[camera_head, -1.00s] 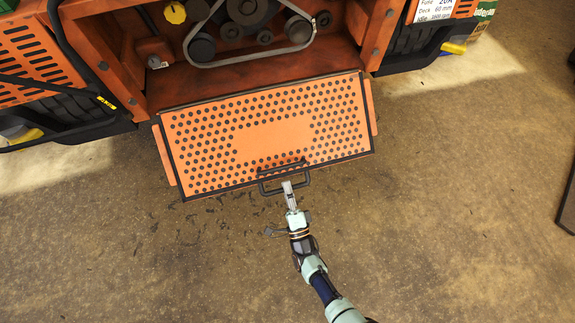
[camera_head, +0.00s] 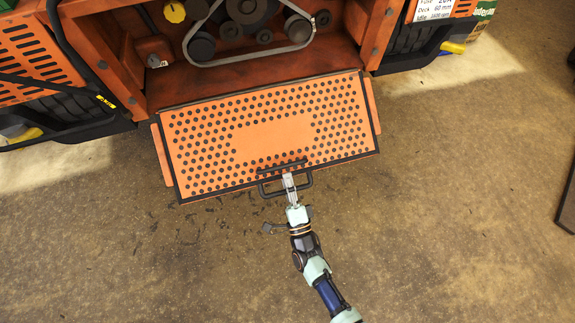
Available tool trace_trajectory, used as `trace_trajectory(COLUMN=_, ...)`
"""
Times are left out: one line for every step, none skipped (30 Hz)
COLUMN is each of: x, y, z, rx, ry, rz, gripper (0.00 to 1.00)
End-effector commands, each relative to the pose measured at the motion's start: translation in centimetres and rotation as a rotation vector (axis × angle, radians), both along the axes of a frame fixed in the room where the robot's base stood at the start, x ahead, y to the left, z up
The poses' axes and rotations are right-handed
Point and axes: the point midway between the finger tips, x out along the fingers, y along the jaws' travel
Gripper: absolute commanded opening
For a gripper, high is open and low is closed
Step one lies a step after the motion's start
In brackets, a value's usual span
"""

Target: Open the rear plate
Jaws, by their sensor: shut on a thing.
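The rear plate (camera_head: 270,137) is an orange perforated panel with a black edge. It is hinged along its top edge below the mower's engine bay and hangs open, tilted down and outward toward me. My gripper (camera_head: 289,182) is shut on the handle from below. The fingertips are partly hidden by the handle.
The orange mower housing (camera_head: 130,75) stands open behind, with a belt and pulleys (camera_head: 250,15) showing inside. Dark wheels and guards flank it on both sides. The brown floor (camera_head: 450,210) in front is clear apart from small dark scraps.

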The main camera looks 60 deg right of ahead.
Motion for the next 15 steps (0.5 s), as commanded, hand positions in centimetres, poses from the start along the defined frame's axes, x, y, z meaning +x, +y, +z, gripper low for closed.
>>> trace_trajectory(x=0.0, y=0.0, z=1.4, rx=-0.006, ry=-0.009, rz=0.000, gripper=0.41)
trace_trajectory(x=0.0, y=0.0, z=2.0, rx=-0.006, ry=-0.009, rz=0.001, gripper=0.41)
trace_trajectory(x=0.1, y=-0.1, z=2.7, rx=-0.007, ry=-0.010, rz=0.000, gripper=0.41)
trace_trajectory(x=0.1, y=-0.1, z=3.1, rx=-0.006, ry=-0.010, rz=-0.001, gripper=0.41)
trace_trajectory(x=0.1, y=-0.1, z=3.4, rx=-0.006, ry=-0.010, rz=-0.001, gripper=0.41)
trace_trajectory(x=0.1, y=-0.1, z=3.8, rx=-0.006, ry=-0.008, rz=-0.001, gripper=0.41)
trace_trajectory(x=0.1, y=-0.1, z=4.0, rx=-0.006, ry=-0.008, rz=-0.001, gripper=0.41)
trace_trajectory(x=0.1, y=-0.1, z=4.2, rx=-0.007, ry=-0.009, rz=-0.001, gripper=0.41)
trace_trajectory(x=0.1, y=-0.1, z=4.4, rx=-0.007, ry=-0.009, rz=-0.001, gripper=0.41)
trace_trajectory(x=0.1, y=-0.1, z=4.5, rx=-0.007, ry=-0.009, rz=-0.001, gripper=0.41)
trace_trajectory(x=0.1, y=-0.1, z=4.5, rx=-0.007, ry=-0.009, rz=-0.001, gripper=0.41)
trace_trajectory(x=0.1, y=-0.1, z=4.5, rx=-0.006, ry=-0.008, rz=-0.001, gripper=0.41)
trace_trajectory(x=0.1, y=-0.1, z=4.5, rx=-0.006, ry=-0.008, rz=-0.001, gripper=0.41)
trace_trajectory(x=0.1, y=-0.1, z=4.5, rx=-0.006, ry=-0.008, rz=-0.001, gripper=0.41)
trace_trajectory(x=0.1, y=-0.1, z=4.5, rx=-0.006, ry=-0.008, rz=-0.001, gripper=0.41)
